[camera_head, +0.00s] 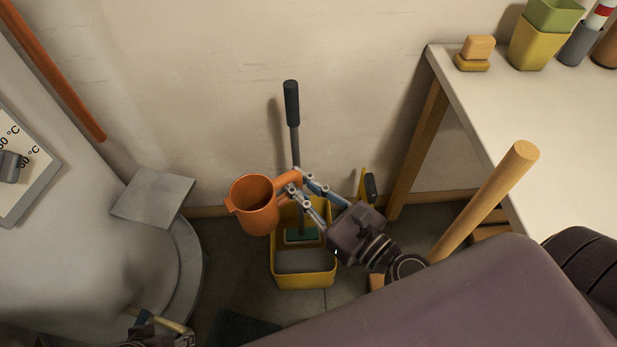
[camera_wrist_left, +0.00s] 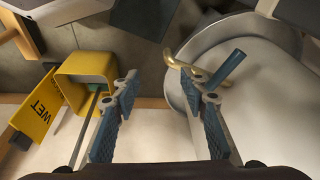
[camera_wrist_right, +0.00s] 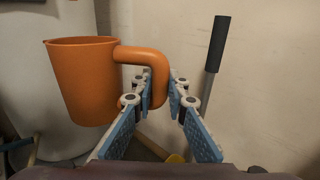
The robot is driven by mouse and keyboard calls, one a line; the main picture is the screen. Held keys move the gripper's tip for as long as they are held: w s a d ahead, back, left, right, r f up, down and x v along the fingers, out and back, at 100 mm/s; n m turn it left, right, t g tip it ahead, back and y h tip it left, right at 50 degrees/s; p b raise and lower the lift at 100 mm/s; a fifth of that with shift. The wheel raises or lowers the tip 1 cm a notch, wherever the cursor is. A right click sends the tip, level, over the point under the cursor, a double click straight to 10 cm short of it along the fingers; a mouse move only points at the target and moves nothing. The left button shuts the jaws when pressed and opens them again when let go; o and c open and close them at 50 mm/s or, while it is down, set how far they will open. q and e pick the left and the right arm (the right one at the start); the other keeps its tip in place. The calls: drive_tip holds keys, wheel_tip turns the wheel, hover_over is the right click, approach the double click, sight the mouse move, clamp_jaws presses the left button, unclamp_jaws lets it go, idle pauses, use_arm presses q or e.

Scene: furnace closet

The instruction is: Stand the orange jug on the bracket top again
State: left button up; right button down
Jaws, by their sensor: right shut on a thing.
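The orange jug (camera_head: 254,205) hangs in the air, roughly upright, left of my right gripper (camera_head: 291,187). The right gripper is shut on the jug's handle; the right wrist view shows the handle (camera_wrist_right: 155,75) between its fingers. The bracket top (camera_head: 153,197) looks like a bare grey square plate beside the large pale rounded body, left of the jug and apart from it. My left gripper (camera_wrist_left: 165,88) is open and empty in its wrist view; only a small part shows at the head view's bottom left edge.
A yellow bucket (camera_head: 304,278) with a long dark-handled tool (camera_head: 291,105) stands below the jug. A white table (camera_head: 560,150) with containers is at right. A blue-handled tool (camera_wrist_left: 229,66) shows beyond my left fingers. A yellow wet-floor sign (camera_wrist_left: 38,112) is near the bucket.

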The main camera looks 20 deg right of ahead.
use_arm(q)
drive_tip(key=s+f+p, duration=0.2)
drive_tip(key=f+p, duration=0.1)
drive_tip(key=f, duration=0.7)
drive_tip(key=s+f+g+p, duration=0.1)
drive_tip(key=s+f+p, duration=0.2)
drive_tip(key=f, duration=0.7)
drive_tip(key=shift+f, duration=0.35)
use_arm(e)
drive_tip(key=w+a, duration=0.7)
drive_tip(key=a, duration=0.3)
drive_tip(key=w+a, duration=0.8)
drive_tip(key=a, duration=0.2)
drive_tip(key=shift+a+r, duration=0.2)
drive_tip(key=shift+r, duration=0.1)
use_arm(q)
drive_tip(key=shift+s+a, duration=0.1)
drive_tip(key=shift+a, duration=0.1)
use_arm(e)
drive_tip(key=shift+f, duration=0.1)
use_arm(q)
drive_tip(key=shift+w+d+r, duration=0.4)
drive_tip(key=shift+w+r, duration=0.4)
drive_tip(key=shift+r, duration=0.05)
use_arm(e)
drive_tip(key=shift+f, duration=0.25)
